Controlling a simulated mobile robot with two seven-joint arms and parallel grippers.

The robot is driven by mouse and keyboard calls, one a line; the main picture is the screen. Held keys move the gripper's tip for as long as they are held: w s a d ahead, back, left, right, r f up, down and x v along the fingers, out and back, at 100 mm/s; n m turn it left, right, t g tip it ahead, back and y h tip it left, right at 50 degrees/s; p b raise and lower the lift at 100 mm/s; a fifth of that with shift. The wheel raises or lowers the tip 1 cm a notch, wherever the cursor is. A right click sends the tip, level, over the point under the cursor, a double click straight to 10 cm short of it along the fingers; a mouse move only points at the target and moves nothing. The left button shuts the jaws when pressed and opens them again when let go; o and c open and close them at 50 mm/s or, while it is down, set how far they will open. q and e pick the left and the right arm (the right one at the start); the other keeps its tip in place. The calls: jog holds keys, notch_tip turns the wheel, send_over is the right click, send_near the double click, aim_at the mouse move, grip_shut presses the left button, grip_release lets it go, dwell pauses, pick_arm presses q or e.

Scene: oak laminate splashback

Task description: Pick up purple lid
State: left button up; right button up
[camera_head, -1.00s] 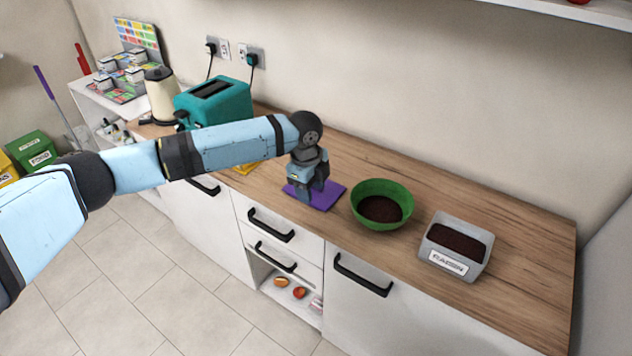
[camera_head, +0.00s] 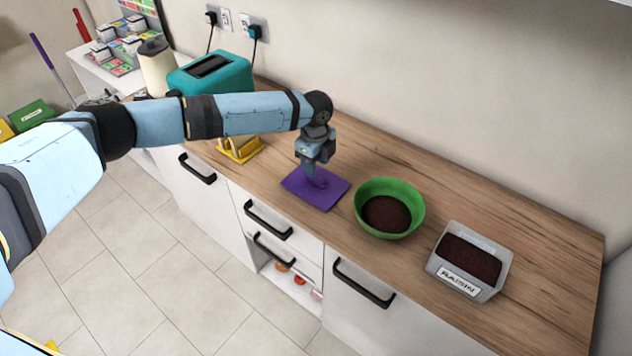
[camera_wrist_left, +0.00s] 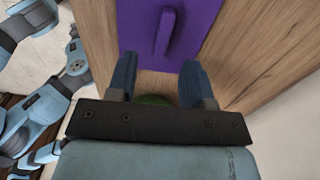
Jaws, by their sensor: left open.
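The flat purple lid (camera_head: 330,197) lies on the wooden counter, left of the green bowl. A raised purple handle stands up from its middle. My left gripper (camera_head: 309,171) is over the lid's back part, close to the handle, and partly covers it in the head view. In the left wrist view the lid (camera_wrist_left: 205,22) is at the top, with its upright handle ahead of the gap between the fingers. The left gripper (camera_wrist_left: 158,75) is open there, with nothing between its fingers. My right gripper does not show.
The green bowl (camera_head: 410,190) of dark contents stands right of the lid. A grey RAISIN bin (camera_head: 459,281) is farther right. A yellow rack (camera_head: 240,155) and a teal toaster (camera_head: 225,74) are to the left. Bare counter (camera_head: 365,160) lies behind the lid.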

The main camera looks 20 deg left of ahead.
aim_at(316, 182)
pick_arm(q)
jog(key=f, duration=0.5)
jog(key=shift+w+a+f+p, duration=0.1)
jog(key=shift+w+f+p, duration=0.2)
jog(key=shift+f, duration=0.1)
grip_shut()
